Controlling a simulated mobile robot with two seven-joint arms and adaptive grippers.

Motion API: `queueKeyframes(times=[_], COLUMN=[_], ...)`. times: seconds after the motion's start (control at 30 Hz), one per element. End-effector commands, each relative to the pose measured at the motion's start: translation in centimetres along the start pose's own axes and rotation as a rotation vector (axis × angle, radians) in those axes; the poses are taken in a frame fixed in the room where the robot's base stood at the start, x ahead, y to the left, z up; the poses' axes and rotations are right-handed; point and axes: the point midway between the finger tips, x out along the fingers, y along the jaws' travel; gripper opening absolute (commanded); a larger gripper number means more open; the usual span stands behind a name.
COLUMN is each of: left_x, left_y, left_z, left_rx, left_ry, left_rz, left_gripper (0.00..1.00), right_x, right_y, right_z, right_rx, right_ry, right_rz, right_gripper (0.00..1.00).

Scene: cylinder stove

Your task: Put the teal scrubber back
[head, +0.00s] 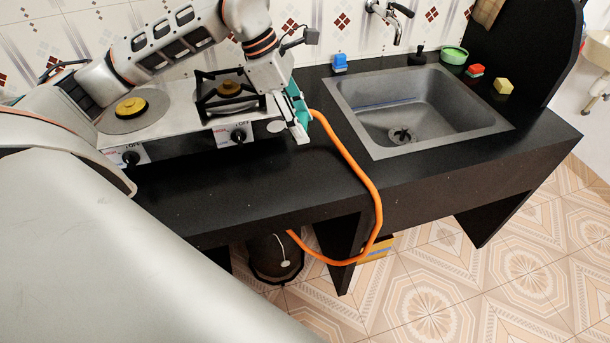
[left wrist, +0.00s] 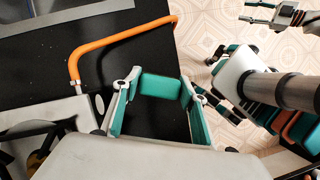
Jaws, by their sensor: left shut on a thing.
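My left gripper (head: 302,133) is over the black counter, just right of the stove's front corner. In the left wrist view its two teal-padded fingers (left wrist: 158,108) are shut on the teal scrubber (left wrist: 160,88), a small block between their tips. In the head view the scrubber is hard to tell from the teal finger pads. My right gripper (left wrist: 262,12) shows small at the top right of the left wrist view, over the floor, with its fingers apart and nothing seen between them.
The stove (head: 170,135) stands left of the gripper. An orange hose (head: 352,165) loops over the counter edge beside it. The sink (head: 420,100) is to the right, with a blue item (head: 340,64), green bowl (head: 454,55), red sponge (head: 474,71) and yellow sponge (head: 503,86) around it.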

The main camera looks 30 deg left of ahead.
Motion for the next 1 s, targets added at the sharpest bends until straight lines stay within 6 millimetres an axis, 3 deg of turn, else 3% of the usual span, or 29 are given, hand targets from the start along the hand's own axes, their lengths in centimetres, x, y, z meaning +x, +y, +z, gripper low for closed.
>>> queueKeyframes(times=[0.1, 0.4, 1.0], left_x=[3.1, 9.4, 15.0], left_y=[-0.2, -0.1, 0.0], left_z=[-1.3, -3.9, -6.2], left_rx=[-0.002, -0.001, -0.001], left_ry=[0.002, 0.000, 0.000], left_rz=[-0.006, -0.005, -0.001], left_gripper=[0.15, 0.15, 0.15], right_x=[0.1, 0.3, 0.3], right_y=[-0.1, -0.2, -0.2], right_z=[0.4, 0.8, 0.8], right_rx=[0.001, 0.001, 0.001], right_ry=[-0.004, -0.008, -0.006], right_rz=[-0.002, -0.003, -0.002], right_gripper=[0.40, 0.40, 0.40])
